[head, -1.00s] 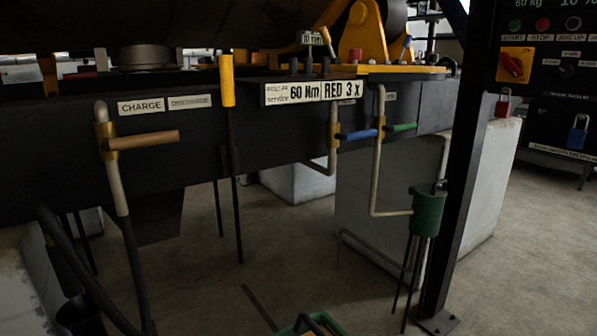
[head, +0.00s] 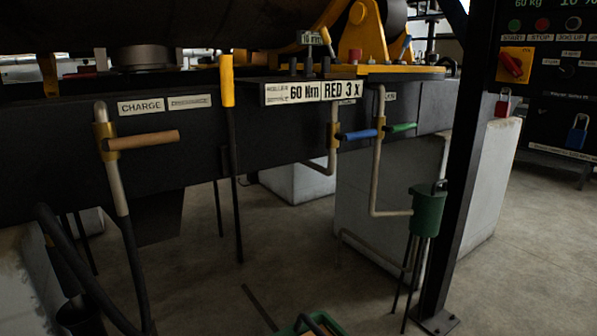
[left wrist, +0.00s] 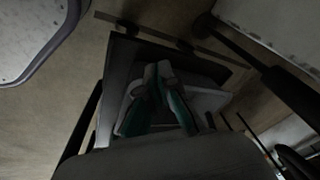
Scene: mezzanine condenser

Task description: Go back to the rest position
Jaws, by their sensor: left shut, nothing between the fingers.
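My left gripper (left wrist: 158,75) shows only in the left wrist view. Its two fingers, grey with teal parts, come together at the tips, shut with nothing between them. They point over a dark, box-like shape on the floor, whose details are too dim to tell. Neither of my grippers shows in the head view, and my right gripper is in no view.
A dark beam (head: 60,150) with a CHARGE label and valve levers crosses ahead. A black post (head: 455,170) stands right, beside a green cup (head: 427,212) and a control panel (head: 555,80). A green-edged container (head: 290,331) shows at the bottom. Grey floor (head: 280,260) lies between.

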